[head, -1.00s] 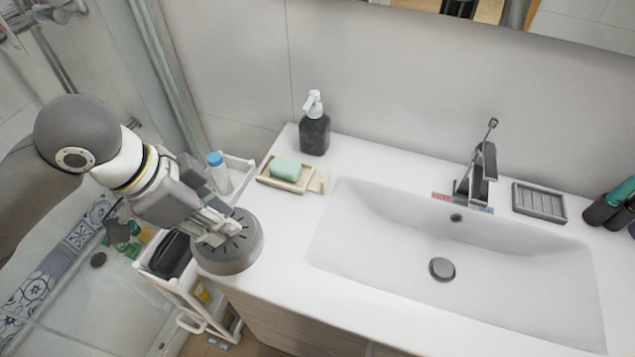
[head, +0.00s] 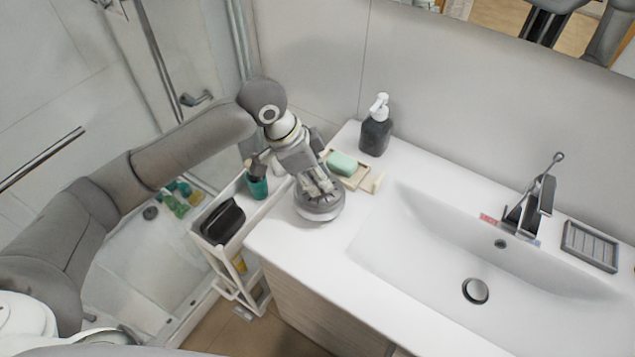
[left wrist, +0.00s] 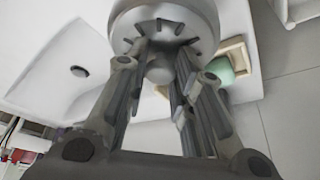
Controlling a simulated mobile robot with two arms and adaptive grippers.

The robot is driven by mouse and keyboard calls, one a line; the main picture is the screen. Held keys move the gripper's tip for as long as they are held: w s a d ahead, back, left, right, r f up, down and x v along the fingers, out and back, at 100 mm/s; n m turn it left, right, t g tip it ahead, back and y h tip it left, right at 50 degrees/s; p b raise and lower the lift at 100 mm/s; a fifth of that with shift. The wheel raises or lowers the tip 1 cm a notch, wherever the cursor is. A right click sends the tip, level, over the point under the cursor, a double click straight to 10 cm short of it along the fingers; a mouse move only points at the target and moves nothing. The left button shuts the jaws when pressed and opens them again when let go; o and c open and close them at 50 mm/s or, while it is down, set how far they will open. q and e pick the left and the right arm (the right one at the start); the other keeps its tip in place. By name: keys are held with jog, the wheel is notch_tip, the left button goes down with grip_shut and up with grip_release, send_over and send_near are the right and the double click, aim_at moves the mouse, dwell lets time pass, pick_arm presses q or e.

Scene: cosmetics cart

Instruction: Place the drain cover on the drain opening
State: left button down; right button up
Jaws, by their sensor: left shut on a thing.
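The drain cover (head: 322,212) is a round grey disc with dark slots. My left gripper (head: 318,186) is shut on it from above. In the head view it appears over the left end of the white counter, in front of the soap dish; whether it touches the counter I cannot tell. In the left wrist view the cover (left wrist: 195,14) shows between and beyond the fingers (left wrist: 158,82). A dark round spot on the shower floor (head: 150,213), at the left, looks like the drain opening. My right gripper is not in view.
A white cart (head: 216,262) with a black case (head: 222,221) and a teal cup (head: 257,187) stands between counter and shower. On the counter are a soap dish (head: 357,182) with green soap, a dark pump bottle (head: 376,134) and the sink (head: 425,262). Small coloured items (head: 178,200) lie in the shower.

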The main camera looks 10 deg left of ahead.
aim_at(319, 187)
pick_arm(q)
jog(key=f, duration=0.1)
jog(key=f+p, duration=0.1)
jog(key=w+f, duration=0.1)
jog(key=shift+w+d, duration=0.1)
jog(key=shift+d, duration=0.15)
jog(key=shift+f, duration=0.45)
jog(key=c, duration=1.5)
grip_release()
jog(key=shift+f, duration=0.1)
jog(key=shift+c, duration=0.2)
jog(key=o, duration=0.3)
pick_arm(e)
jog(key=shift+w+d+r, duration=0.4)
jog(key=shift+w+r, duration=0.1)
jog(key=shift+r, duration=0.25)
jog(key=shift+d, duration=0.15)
